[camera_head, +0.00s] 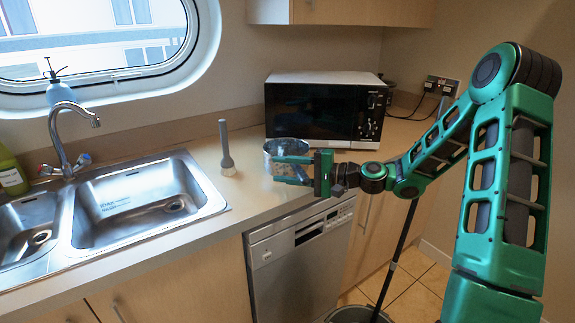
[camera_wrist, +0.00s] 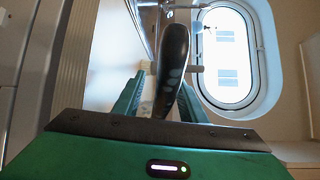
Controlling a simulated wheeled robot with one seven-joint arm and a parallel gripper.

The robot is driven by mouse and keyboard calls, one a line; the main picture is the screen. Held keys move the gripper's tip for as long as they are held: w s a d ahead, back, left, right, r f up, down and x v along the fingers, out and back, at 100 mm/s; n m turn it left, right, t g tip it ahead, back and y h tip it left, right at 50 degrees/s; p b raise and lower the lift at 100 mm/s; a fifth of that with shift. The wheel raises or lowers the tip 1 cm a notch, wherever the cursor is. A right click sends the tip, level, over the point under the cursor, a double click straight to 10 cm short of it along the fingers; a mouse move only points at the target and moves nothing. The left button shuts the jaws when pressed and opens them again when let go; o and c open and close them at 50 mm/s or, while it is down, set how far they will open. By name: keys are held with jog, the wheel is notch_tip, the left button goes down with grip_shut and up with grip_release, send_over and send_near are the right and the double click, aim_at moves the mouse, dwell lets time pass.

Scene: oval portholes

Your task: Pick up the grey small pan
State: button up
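In the head view, a round, shiny grey metal vessel (camera_head: 286,147), which looks like the small pan, stands on the counter in front of the microwave. My gripper (camera_head: 283,170) is at its right and overlaps its lower part, with two green fingers pointing left and held apart. In the wrist view, my gripper's fingers (camera_wrist: 162,95) are also apart. A dark, long handle-like thing (camera_wrist: 174,60) shows upright between them in the picture. I cannot tell whether it belongs to the pan or stands beyond, nor whether a finger touches it. My gripper hides part of the pan.
A grey upright tool (camera_head: 226,150) stands on the counter left of the pan. The microwave (camera_head: 325,110) is behind, the metal sink (camera_head: 140,205) to the left. The dishwasher (camera_head: 300,250) is below the counter edge.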

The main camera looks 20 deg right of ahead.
jog(key=shift+c, duration=0.7)
grip_shut()
dwell(0.6)
